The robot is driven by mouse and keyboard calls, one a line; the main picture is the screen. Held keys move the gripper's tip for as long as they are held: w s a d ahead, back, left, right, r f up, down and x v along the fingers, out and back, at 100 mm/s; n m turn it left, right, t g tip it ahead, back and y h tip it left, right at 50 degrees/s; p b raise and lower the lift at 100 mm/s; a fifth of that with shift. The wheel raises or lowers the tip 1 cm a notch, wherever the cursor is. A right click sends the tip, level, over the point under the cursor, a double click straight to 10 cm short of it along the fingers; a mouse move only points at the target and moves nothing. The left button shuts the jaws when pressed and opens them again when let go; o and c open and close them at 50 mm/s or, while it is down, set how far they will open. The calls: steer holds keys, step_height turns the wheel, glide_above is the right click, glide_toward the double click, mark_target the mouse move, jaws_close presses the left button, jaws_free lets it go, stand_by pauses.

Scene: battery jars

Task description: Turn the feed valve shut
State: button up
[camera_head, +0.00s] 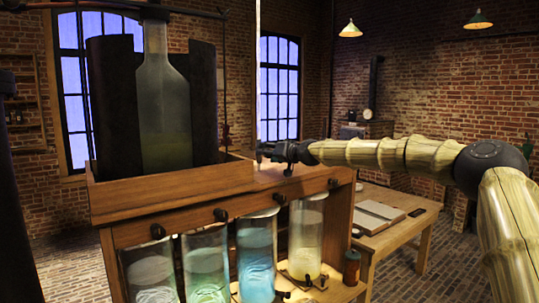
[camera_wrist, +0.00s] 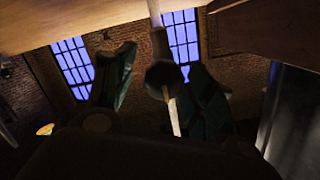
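My gripper (camera_head: 268,152) is at the right end of the wooden stand's top, beside a pale vertical tube (camera_head: 258,70). In the wrist view, its two dark fingers (camera_wrist: 162,90) are spread apart. A dark round knob (camera_wrist: 163,75), likely the feed valve, shows between them, in line with the pale tube (camera_wrist: 154,12). I cannot tell whether either finger touches the knob. In the head view the gripper hides this spot, so the knob's turn position cannot be read.
A large glass bottle (camera_head: 162,105) stands in the wooden stand (camera_head: 170,195). A side table (camera_head: 400,235) holds an open book (camera_head: 380,210).

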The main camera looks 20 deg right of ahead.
steer(key=shift+a, duration=0.15)
steer(key=v, duration=1.2)
steer(key=shift+d+f, duration=0.1)
steer(key=shift+d, duration=0.1)
stand_by(0.4)
